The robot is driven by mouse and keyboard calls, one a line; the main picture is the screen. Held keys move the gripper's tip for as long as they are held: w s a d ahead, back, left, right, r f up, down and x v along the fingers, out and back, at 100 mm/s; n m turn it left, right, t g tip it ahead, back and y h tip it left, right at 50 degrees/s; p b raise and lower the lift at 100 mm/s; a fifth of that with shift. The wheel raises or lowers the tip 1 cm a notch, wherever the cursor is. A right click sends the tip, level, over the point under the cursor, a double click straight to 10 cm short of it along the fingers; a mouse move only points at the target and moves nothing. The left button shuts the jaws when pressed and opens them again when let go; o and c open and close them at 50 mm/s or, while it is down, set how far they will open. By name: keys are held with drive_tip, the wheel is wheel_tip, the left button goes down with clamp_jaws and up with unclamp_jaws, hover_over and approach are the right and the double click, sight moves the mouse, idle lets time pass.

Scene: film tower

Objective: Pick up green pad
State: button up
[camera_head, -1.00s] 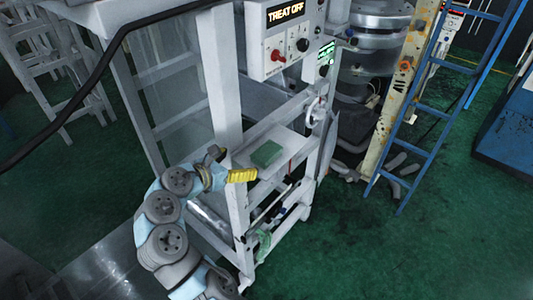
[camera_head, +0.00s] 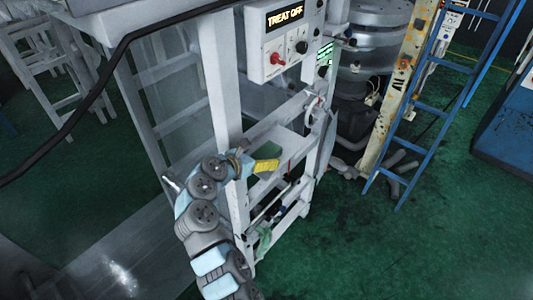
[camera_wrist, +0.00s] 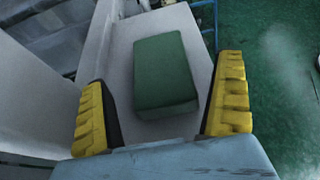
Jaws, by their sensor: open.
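The green pad (camera_wrist: 165,70) is a flat rectangular block lying on a light grey shelf (camera_wrist: 120,58) in the wrist view. My gripper (camera_wrist: 165,100) is open, with one yellow ridged finger on each side of the pad's near part. Clear gaps show between the pad and both fingers, and nothing is held.
A white frame post (camera_head: 220,85) stands close beside my arm. A control panel (camera_head: 290,45) with a "TREAT OFF" display is above the shelf. A blue ladder (camera_head: 425,110) stands to the right. Green floor (camera_head: 400,250) is free at the lower right.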

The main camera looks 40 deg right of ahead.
sight(265, 153)
drive_tip(key=shift+p+x, duration=0.3)
drive_tip(key=shift+x, duration=1.3)
drive_tip(key=c, duration=1.2)
